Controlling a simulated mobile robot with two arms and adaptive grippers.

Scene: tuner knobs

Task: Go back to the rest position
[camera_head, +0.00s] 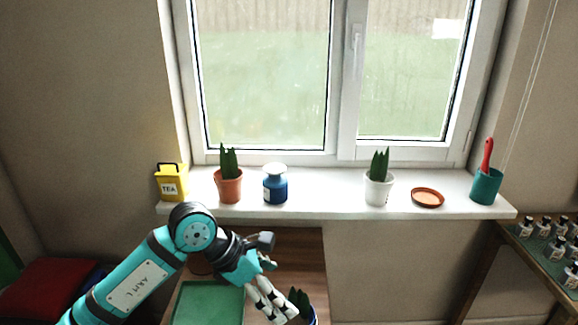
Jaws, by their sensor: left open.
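My left gripper (274,303) hangs over the wooden table (300,247), with its pale fingers pointing down toward the bottom of the head view. It is open, and I see nothing held between the fingers. A green plant in a partly visible white and blue pot (313,317) stands just right of the fingertips, cut off by the bottom edge. I cannot tell whether the fingers touch it. A green tray (205,305) lies left of the gripper on the table. My right gripper is not in view.
The white windowsill (325,202) holds a yellow tea tin (171,187), a terracotta potted plant (229,188), a blue jar (275,188), a white potted plant (378,188), an orange saucer (428,198) and a teal pot (485,188). Several small bottles (543,229) stand on a side table at right.

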